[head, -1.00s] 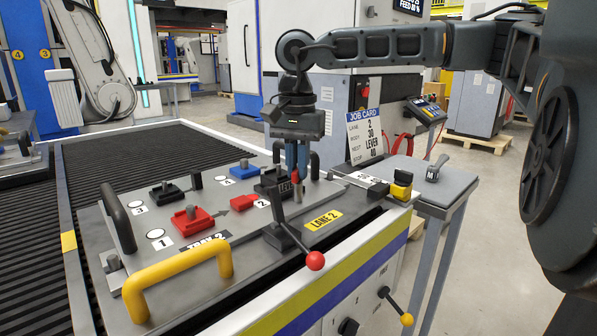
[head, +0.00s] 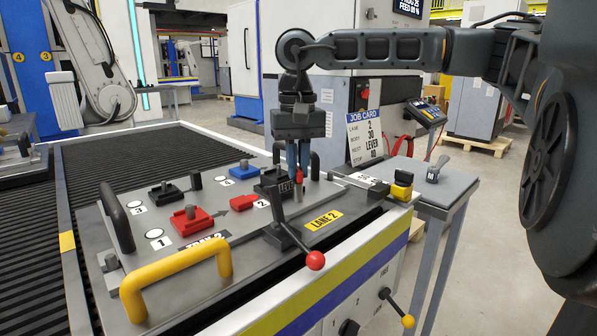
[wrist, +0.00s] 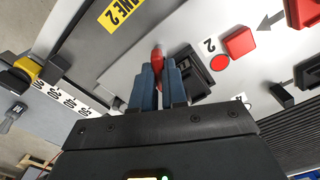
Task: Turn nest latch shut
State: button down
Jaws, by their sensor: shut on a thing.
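My gripper (head: 298,172) points down over the tray at the nest marked 2, with its blue fingers shut on a small red latch handle (head: 299,177). In the wrist view the red handle (wrist: 157,62) shows between the two blue fingers (wrist: 157,88). Beside it stands the black nest block (head: 270,186), partly hidden behind the fingers in the head view. The latch's pivot is hidden, and I cannot tell how far it is turned.
A black lever with a red ball (head: 315,260) stands in front of the nest. A red block (head: 258,207) lies by label 2. A yellow handle (head: 175,275) and black handles edge the tray (head: 240,255). A job card (head: 364,137) stands behind at right.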

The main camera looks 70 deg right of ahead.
aim_at(298, 168)
jog(key=n, duration=0.5)
jog(key=shift+b, duration=0.3)
jog(key=c, duration=1.2)
grip_release()
jog(key=shift+n, duration=0.3)
jog(key=shift+r+p, duration=1.4)
jog(key=shift+r, duration=1.1)
